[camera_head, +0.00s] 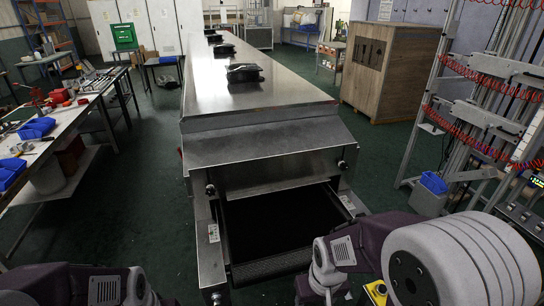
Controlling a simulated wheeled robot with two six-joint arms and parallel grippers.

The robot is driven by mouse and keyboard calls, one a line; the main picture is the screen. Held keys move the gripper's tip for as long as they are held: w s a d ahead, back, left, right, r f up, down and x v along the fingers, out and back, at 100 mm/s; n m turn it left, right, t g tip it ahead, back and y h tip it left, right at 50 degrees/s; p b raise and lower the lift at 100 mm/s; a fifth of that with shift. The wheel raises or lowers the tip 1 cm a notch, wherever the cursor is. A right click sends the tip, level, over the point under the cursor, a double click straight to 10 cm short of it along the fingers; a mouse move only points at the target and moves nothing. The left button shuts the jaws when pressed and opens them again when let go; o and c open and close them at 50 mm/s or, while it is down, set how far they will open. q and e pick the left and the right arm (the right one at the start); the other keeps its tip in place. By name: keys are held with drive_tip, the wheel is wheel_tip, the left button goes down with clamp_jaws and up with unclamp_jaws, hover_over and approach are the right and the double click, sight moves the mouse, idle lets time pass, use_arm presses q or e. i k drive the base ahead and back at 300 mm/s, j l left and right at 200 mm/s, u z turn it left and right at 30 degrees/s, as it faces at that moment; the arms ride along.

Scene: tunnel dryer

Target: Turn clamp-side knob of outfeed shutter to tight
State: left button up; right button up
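The tunnel dryer (265,95) is a long steel housing running away from me down the middle. At its near end a steel shutter (270,175) hangs above the dark belt opening. A small dark knob (210,189) sits at the shutter's left side and another dark knob (342,165) at its right side. I cannot tell which is the clamp-side knob, or whether either is tight. Parts of my arms show at the bottom left and bottom right, apart from both knobs. Neither gripper's fingers are in view.
The dark conveyor belt (270,230) lies between side rails, the left one (208,250) reaching toward me. A workbench (60,135) with blue bins stands at left. A wooden crate (388,75) and a metal rack (480,110) with red coiled hoses stand at right. Green floor lies between.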

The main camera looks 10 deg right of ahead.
sight(211, 190)
drive_tip(key=i+j+z, duration=0.15)
drive_tip(key=j, duration=0.2)
drive_tip(key=i+j+z, duration=0.15)
drive_tip(key=j, duration=0.2)
drive_tip(key=i+j+z, duration=0.15)
drive_tip(key=j, duration=0.2)
